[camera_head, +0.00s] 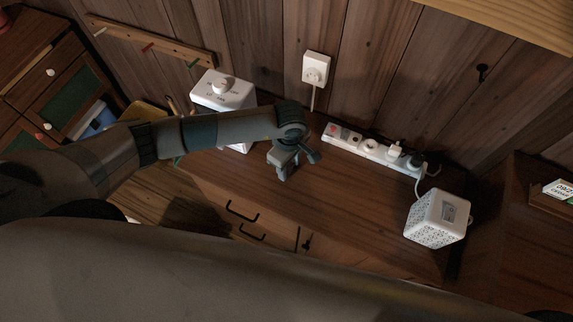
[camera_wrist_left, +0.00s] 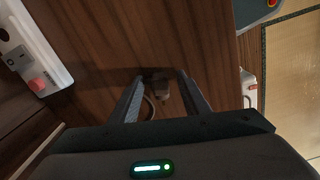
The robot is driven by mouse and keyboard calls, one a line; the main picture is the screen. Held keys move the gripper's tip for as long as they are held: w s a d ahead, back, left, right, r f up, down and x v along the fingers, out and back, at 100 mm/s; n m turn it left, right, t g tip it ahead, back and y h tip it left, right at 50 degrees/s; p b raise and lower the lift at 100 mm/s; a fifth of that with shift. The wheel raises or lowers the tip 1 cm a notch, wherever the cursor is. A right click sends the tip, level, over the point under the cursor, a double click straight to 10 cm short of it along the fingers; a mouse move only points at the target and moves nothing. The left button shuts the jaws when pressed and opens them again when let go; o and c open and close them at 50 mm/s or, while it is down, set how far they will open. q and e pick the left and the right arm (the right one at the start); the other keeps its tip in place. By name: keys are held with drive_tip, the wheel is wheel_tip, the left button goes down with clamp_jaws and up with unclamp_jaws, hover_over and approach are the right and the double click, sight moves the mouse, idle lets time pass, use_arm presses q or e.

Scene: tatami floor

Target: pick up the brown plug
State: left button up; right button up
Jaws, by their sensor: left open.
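My left gripper (camera_head: 292,166) hangs over the wooden cabinet top (camera_head: 335,200), open, its fingers pointing down. In the left wrist view, a small brown plug-like thing (camera_wrist_left: 158,76) with a pale curved cord lies on the wood between the open fingers of the left gripper (camera_wrist_left: 161,80). It is dim and partly hidden, and I cannot tell whether a finger touches it. In the head view I cannot make it out. My right gripper is in neither view.
A white power strip (camera_head: 345,144) with plugs lies along the back wall. A white patterned cube (camera_head: 437,218) stands at the right, a white box with a knob (camera_head: 223,94) behind my left arm. A wall outlet (camera_head: 317,68) has a cord hanging down. The front middle of the top is clear.

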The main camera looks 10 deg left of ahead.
sight(289, 167)
use_arm(q)
drive_tip(key=shift+c, duration=0.3)
clamp_jaws()
drive_tip(key=shift+r, duration=0.15)
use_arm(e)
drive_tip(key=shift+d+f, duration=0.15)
